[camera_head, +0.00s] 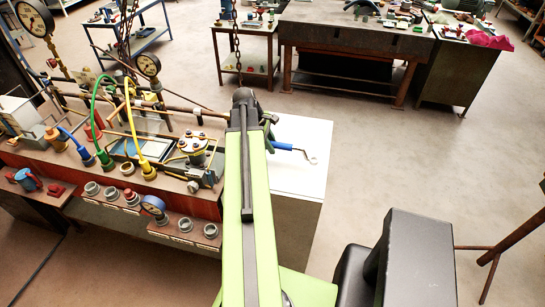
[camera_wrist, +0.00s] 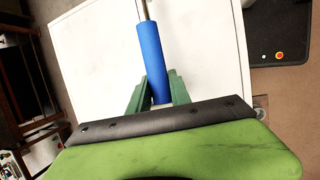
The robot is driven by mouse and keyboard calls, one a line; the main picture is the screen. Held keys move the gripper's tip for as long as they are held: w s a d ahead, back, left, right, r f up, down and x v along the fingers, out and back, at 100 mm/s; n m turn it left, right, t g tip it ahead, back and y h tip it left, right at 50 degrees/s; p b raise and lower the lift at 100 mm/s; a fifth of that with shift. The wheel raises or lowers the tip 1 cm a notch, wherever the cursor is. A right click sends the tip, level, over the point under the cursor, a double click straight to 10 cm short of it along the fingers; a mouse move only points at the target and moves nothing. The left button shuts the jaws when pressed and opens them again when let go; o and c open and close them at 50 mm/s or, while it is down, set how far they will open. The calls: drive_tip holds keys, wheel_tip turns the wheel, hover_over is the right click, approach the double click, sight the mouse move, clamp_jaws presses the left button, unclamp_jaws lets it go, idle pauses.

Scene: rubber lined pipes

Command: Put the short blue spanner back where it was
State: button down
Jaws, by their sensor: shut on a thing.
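The short blue spanner (camera_head: 288,148) has a blue handle and a metal ring end that points right in the head view. In the wrist view its blue handle (camera_wrist: 153,55) runs up from between my green jaws, and the metal shank leaves the top edge. My gripper (camera_wrist: 159,88) is shut on the lower end of the handle. In the head view my gripper (camera_head: 269,132) is partly hidden behind my arm. The spanner is over a white-topped cabinet (camera_head: 303,180); I cannot tell whether it touches the top.
Left of the cabinet a bench (camera_head: 190,195) carries pipes, gauges, yellow and green hoses and several fittings. A pressure gauge (camera_head: 148,65) stands up there. A chain (camera_head: 237,45) hangs behind my arm. Work tables (camera_head: 350,40) stand at the back.

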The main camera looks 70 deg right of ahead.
wheel_tip(320, 180, down, 4)
drive_tip(key=b, duration=0.4)
drive_tip(key=shift+f, duration=0.2)
drive_tip(key=shift+r, duration=0.25)
drive_tip(key=shift+f, duration=0.2)
drive_tip(key=c, duration=1.2)
unclamp_jaws()
drive_tip(key=shift+r, duration=0.1)
drive_tip(key=p+v, duration=1)
drive_tip(key=v, duration=0.1)
drive_tip(key=shift+s+r+p, duration=0.1)
drive_tip(key=shift+r+p, duration=0.25)
drive_tip(key=shift+p, duration=0.05)
drive_tip(key=shift+w+a+r+p, duration=0.15)
drive_tip(key=shift+w+r+p, duration=0.05)
drive_tip(key=shift+r+p, duration=0.15)
drive_tip(key=shift+f, duration=0.1)
